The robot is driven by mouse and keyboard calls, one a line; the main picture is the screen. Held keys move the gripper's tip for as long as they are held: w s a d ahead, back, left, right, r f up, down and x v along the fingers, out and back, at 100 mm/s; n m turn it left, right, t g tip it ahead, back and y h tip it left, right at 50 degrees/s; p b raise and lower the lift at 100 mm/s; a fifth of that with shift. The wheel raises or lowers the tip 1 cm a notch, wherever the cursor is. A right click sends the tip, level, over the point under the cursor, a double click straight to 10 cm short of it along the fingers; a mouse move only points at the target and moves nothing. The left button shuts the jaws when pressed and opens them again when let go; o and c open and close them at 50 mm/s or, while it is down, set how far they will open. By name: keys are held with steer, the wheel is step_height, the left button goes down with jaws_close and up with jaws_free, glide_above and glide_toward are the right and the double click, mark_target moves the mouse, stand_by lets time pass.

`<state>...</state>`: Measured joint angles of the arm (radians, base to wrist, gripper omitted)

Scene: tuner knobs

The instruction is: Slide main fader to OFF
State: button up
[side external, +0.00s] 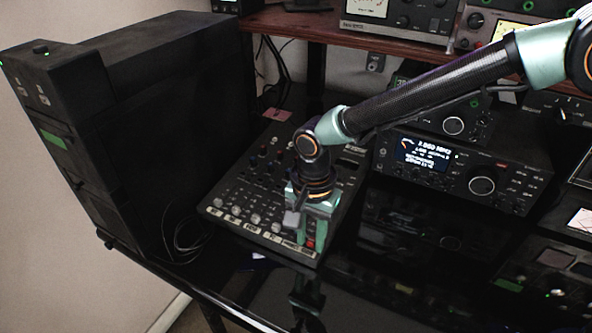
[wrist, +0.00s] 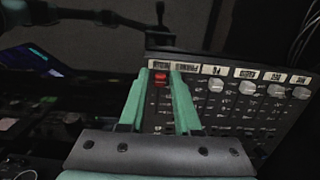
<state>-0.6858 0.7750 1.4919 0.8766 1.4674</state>
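The main fader's red cap (wrist: 160,78) sits near the labelled edge of the black mixer (wrist: 222,112), at the top end of its slot in the wrist view. The red cap also shows in the side view (side external: 311,243), low between my green fingers. My gripper (wrist: 160,73) is open, with one finger on each side of the cap and narrow gaps between. In the side view my gripper (side external: 309,238) points down at the mixer's front right corner (side external: 290,258). Whether a finger touches the cap cannot be told.
A row of light knobs (wrist: 248,88) runs beside the fader. A radio with a lit screen (side external: 428,152) stands right of the mixer, and a large black case (side external: 150,110) stands left.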

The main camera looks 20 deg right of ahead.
mark_target(312, 241)
step_height(312, 241, up, 12)
stand_by(0.7)
steer(key=d+r+n+t, duration=0.15)
steer(key=d+r, duration=0.25)
steer(key=d, duration=0.4)
steer(key=d+r+n+t, duration=0.1)
steer(key=d+r+n, duration=0.1)
steer(key=d+r, duration=0.45)
steer(key=s+d+f+n+t, duration=0.1)
steer(key=s+d, duration=0.3)
steer(key=d, duration=0.4)
steer(key=s+d+n+t, duration=0.2)
steer(key=s+d+n, duration=0.2)
steer(key=d, duration=0.4)
steer(key=shift+s+d+f, duration=0.15)
steer(key=shift+s+f, duration=0.25)
steer(key=shift+s, duration=0.1)
